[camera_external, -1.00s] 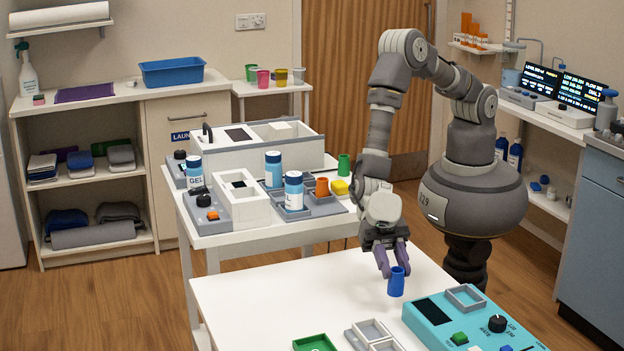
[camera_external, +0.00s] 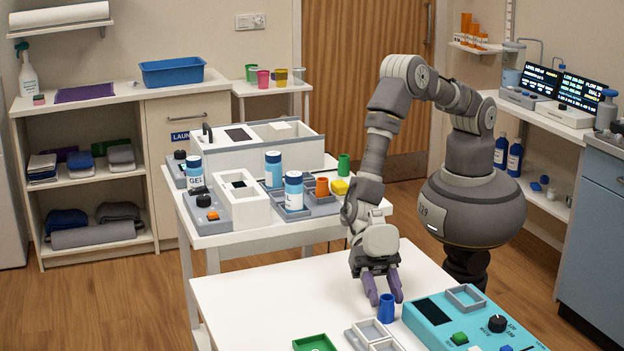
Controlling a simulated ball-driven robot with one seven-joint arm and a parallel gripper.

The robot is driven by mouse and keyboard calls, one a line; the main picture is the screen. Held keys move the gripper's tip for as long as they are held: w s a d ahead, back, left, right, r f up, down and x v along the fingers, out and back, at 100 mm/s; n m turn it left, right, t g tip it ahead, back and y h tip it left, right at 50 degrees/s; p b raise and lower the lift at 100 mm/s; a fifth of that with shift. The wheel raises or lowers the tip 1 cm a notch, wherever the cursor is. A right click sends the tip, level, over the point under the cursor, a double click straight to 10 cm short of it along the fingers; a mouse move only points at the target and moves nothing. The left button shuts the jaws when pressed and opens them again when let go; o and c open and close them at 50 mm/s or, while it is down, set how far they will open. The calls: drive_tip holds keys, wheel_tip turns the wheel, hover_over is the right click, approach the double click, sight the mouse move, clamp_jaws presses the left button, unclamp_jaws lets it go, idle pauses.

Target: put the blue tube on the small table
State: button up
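The blue tube (camera_external: 386,311) is upright between the fingertips of my gripper (camera_external: 384,297), over the white table in front. My gripper points down and its two purple-grey fingers are on either side of the tube's upper end. I cannot tell whether the tube's bottom touches the tabletop. A small white table (camera_external: 241,86) stands against the back wall, left of the door, with several coloured cups on it.
The front table (camera_external: 250,293) also carries a teal device (camera_external: 428,312), grey trays (camera_external: 371,330) and a green tray (camera_external: 314,342). A white cart (camera_external: 222,237) behind it holds boxes, bottles and cups. The front table's left part is clear.

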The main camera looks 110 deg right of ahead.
drive_tip(key=shift+o, duration=0.9)
drive_tip(key=shift+d+r, duration=0.1)
drive_tip(key=shift+r, duration=0.15)
drive_tip(key=p+v, duration=0.4)
drive_tip(key=v, duration=0.7)
drive_tip(key=shift+d, duration=0.4)
